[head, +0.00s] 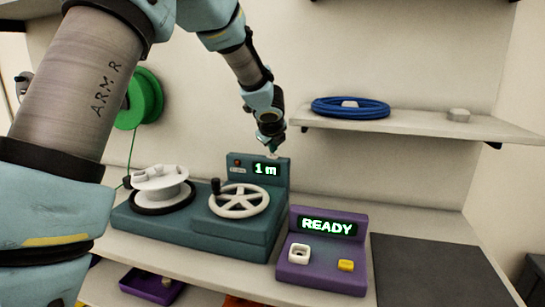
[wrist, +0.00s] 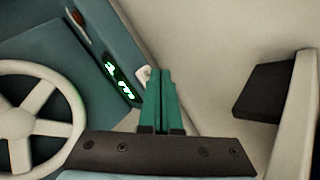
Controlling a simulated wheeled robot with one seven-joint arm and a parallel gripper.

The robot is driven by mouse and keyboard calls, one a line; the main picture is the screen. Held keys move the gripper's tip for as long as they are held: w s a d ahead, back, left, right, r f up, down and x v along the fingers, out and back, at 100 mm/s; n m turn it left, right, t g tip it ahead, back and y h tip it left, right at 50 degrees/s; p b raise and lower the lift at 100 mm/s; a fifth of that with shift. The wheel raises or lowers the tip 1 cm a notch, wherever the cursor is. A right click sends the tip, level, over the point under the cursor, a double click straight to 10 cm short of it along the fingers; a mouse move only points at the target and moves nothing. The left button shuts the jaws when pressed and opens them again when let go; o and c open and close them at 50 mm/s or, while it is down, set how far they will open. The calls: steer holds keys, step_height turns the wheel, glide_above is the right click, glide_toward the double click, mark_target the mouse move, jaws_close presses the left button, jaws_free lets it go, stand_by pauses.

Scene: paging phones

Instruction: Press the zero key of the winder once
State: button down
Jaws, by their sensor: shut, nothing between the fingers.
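The winder (head: 195,238) is a teal machine on the counter with a white spool (head: 160,185), a white handwheel (head: 239,200) and an upright panel. Its display (head: 265,169) reads "1 m" and also shows in the wrist view (wrist: 118,80). Left of the display is a small red-brown round part (head: 237,162) above a label too small to read; I cannot tell whether it is the zero key. My gripper (head: 271,148) is shut and empty, close to the panel's top edge. In the wrist view its green fingers (wrist: 160,72) are beside a small white hook-like part (wrist: 143,75).
A purple box (head: 322,268) with a "READY" display, a white key and a yellow key stands right of the winder. A dark mat (head: 430,268) lies further right. A shelf (head: 420,124) with a blue coil (head: 350,107) is at right. A green reel (head: 143,98) hangs behind.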

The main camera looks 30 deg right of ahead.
steer(key=shift+f+b, duration=0.5)
steer(key=shift+b, duration=0.05)
stand_by(0.4)
steer(key=shift+r, duration=0.1)
steer(key=shift+r+p, duration=0.8)
step_height(320, 180, up, 5)
steer(key=p, duration=0.4)
stand_by(0.8)
